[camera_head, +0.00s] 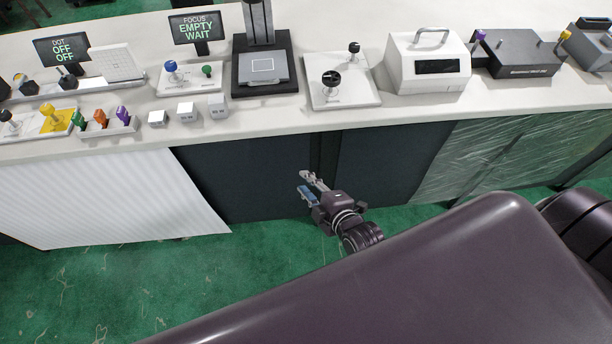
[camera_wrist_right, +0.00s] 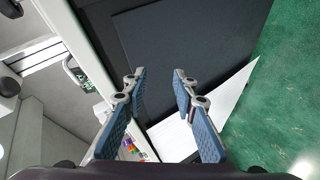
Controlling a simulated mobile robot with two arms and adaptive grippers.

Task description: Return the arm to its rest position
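My right gripper (camera_head: 308,186) hangs in front of the counter, below the level of its top, over the green floor. In the right wrist view the right gripper (camera_wrist_right: 158,95) shows two blue-padded fingers standing apart with nothing between them. Beyond the fingers is the dark front panel of the counter. My left gripper does not show in either view.
The white counter (camera_head: 270,119) runs across the view. On it stand a black-based device (camera_head: 265,88), a white box with a handle (camera_head: 428,62), a lever plate (camera_head: 340,92), small white blocks and coloured-knob pieces. Green floor (camera_head: 130,290) is open in front.

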